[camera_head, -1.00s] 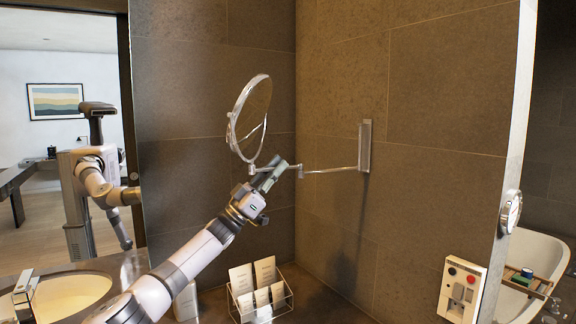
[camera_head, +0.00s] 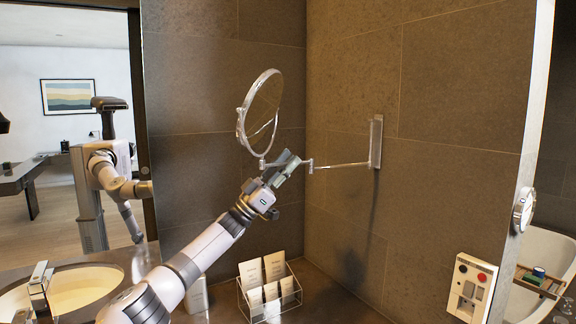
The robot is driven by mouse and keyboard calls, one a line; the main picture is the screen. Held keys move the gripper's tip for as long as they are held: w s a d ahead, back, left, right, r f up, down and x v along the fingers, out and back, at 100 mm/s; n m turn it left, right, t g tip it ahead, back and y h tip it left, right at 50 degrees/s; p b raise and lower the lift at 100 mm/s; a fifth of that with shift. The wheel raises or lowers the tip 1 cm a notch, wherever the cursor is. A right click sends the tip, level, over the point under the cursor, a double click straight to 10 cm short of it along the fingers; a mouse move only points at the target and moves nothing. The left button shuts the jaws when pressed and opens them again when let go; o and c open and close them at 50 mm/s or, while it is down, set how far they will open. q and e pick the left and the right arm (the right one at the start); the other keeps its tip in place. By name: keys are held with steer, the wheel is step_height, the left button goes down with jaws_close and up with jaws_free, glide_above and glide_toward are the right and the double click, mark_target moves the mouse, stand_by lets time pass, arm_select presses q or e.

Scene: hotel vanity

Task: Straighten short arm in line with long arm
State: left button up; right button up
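A round mirror (camera_head: 260,110) with a bright rim is carried by a two-part metal wall arm. The long arm (camera_head: 342,166) runs left from the wall plate (camera_head: 375,142) to a small joint (camera_head: 311,165). The short arm (camera_head: 268,165) goes on left from that joint to below the mirror; its middle is hidden by my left gripper. My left gripper (camera_head: 285,163) has its fingers at the short arm, between the joint and the mirror mount. Whether they are closed on it is unclear. In the picture the two arms look roughly level; depth is hard to judge. My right gripper is not in view.
A wire rack with cards (camera_head: 268,290) stands on the counter below. A basin with a tap (camera_head: 80,290) is at left. A wall panel with a red button (camera_head: 470,287) is at lower right. A wall mirror at left reflects my body. Tiled walls meet behind the mirror.

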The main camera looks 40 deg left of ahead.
arm_select(q)
steer(key=v, duration=1.2)
steer(key=shift+f, duration=0.1)
stand_by(0.4)
